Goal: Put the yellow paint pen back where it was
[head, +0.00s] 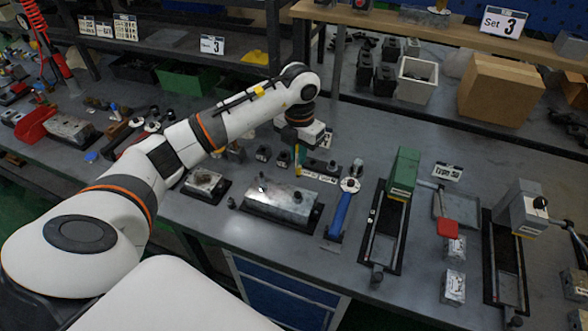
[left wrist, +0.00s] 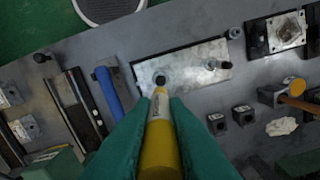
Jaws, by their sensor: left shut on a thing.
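The yellow paint pen (left wrist: 158,145) is held between the green fingers of my left gripper (left wrist: 160,105) in the left wrist view. In the head view the pen (head: 298,166) hangs roughly upright below my left gripper (head: 299,150), just behind the same block (head: 285,203). The pen looks clear of the block, but its exact height above the bench is hard to tell. My right gripper is in neither view.
A blue-handled tool (head: 340,212) lies right of the block. A green vise (head: 402,172) stands farther right. Small black blocks (left wrist: 242,114) and a dark block with an orange-yellow round top (left wrist: 278,94) sit nearby. A smaller metal block (head: 203,183) lies left.

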